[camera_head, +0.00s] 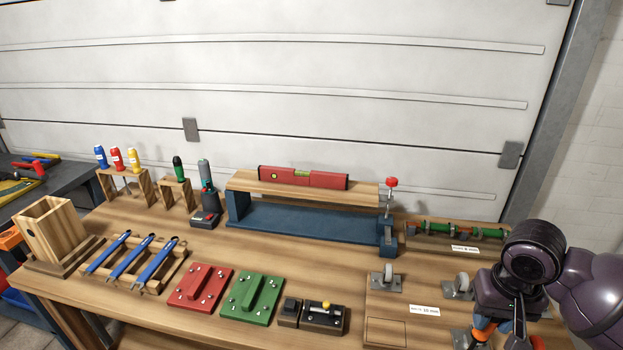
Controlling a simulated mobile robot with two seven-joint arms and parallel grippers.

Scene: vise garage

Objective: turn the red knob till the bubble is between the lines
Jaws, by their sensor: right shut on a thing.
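The red knob (391,182) sits on top of an upright screw at the right end of a raised wooden board (240,183). A red spirit level (327,180) lies along the board. Its yellow-green vial (302,173) faces up, but the bubble and lines are too small to make out. My right gripper (487,333) is at the lower right, well apart from the knob. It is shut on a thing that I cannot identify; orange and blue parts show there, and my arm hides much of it. My left gripper is out of view.
A panel with casters (387,280) lies near my right gripper. A tray with green rods (440,233) stands right of the knob. Red (190,303) and green (240,315) blocks, switch boxes (325,318) and a rack of blue-handled tools (130,262) fill the front and left.

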